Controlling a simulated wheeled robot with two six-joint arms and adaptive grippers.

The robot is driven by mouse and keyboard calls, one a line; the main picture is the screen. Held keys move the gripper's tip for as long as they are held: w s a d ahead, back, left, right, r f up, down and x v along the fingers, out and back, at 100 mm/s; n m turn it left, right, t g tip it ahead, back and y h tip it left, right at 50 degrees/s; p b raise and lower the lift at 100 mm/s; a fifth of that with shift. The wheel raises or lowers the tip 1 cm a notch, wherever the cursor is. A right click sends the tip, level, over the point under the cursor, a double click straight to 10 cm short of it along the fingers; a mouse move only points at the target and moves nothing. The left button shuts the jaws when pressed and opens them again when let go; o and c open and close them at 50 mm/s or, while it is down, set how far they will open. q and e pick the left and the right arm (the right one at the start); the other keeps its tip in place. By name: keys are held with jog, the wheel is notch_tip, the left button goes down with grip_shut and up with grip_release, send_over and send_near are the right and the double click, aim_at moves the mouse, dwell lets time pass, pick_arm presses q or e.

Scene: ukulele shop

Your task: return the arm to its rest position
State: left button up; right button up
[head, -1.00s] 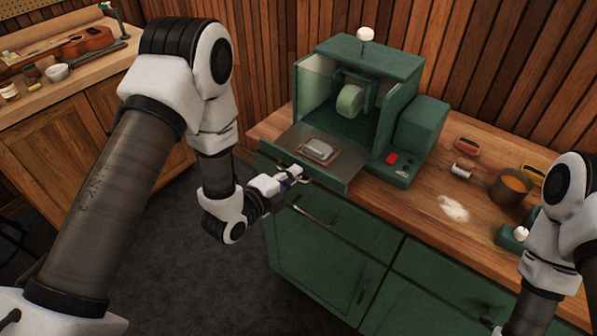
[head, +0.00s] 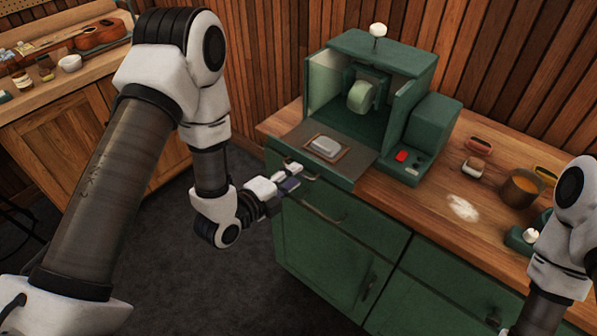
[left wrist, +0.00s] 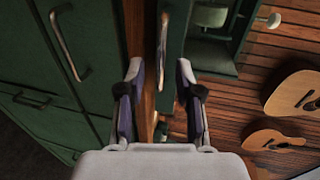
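My left arm comes in from the left in the head view, bent at the elbow, with its forearm hanging down. Its left gripper (head: 290,177) is in front of the green cabinet, close to the handle under the machine's front tray. Whether it touches the handle I cannot tell from the head view. In the left wrist view, the left gripper (left wrist: 160,80) has its two fingers apart with nothing held between them. My right arm shows at the right edge of the head view. Its gripper is at or below the bottom edge, too little shown to judge.
A green machine (head: 350,110) with a pale wheel stands on the wooden counter (head: 440,215). A copper pot (head: 521,188) stands to the right. Green cabinet doors (head: 320,250) face me. Dark floor (head: 190,290) is clear at left.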

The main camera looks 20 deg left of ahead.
pick_arm(q)
jog(key=v, duration=0.4)
jog(key=shift+s, duration=0.2)
jog(key=s+f+n+g+y, duration=0.2)
jog(key=s+f+n+g, duration=0.15)
jog(key=s+f, duration=0.4)
jog(key=s+f+n+g+y, duration=0.1)
jog(key=s+f+n+g, duration=0.3)
jog(key=f, duration=0.7)
jog(key=s+a+f+n+g+y, duration=0.1)
jog(key=s+a+f+n+g, duration=0.1)
jog(key=s+n, duration=0.4)
jog(key=s+a+f+n+g+y, duration=0.1)
jog(key=s+a+f+n+g, duration=0.1)
jog(key=s+n+g, duration=0.3)
jog(key=s+n, duration=0.1)
jog(key=n, duration=0.3)
jog(key=shift+s, duration=0.35)
